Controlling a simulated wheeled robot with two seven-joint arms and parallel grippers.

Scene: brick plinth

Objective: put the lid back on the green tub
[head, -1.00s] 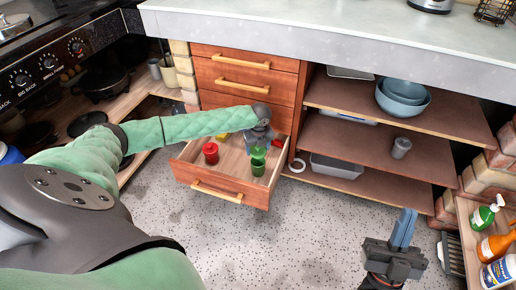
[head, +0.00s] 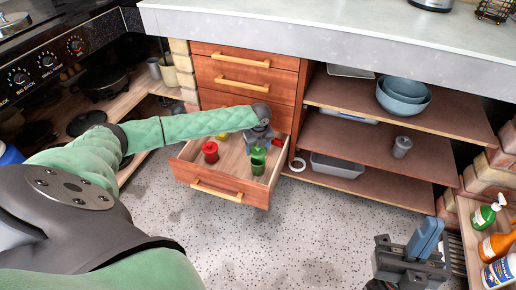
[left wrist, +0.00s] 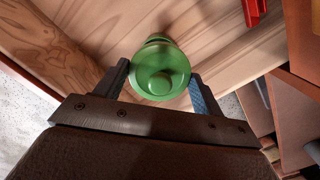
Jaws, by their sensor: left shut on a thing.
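The green tub (head: 258,167) stands in the open drawer (head: 232,187), near its right side. The green lid (left wrist: 162,78), round with a knob, faces the camera in the left wrist view. My left gripper (head: 259,146) reaches down into the drawer, and its fingers (left wrist: 158,85) are shut on the lid. The lid is at the top of the tub; I cannot tell whether it is seated. The tub is largely hidden behind the lid in the wrist view. My right gripper (head: 424,240) is low at the right, away from the drawer; its finger gap is unclear.
A red tub (head: 210,152) stands left in the same drawer, with a yellow thing (head: 222,136) behind it. Open shelves (head: 365,140) with bowls (head: 403,97) and a grey cup (head: 401,147) adjoin at the right. The speckled floor before the drawer is clear.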

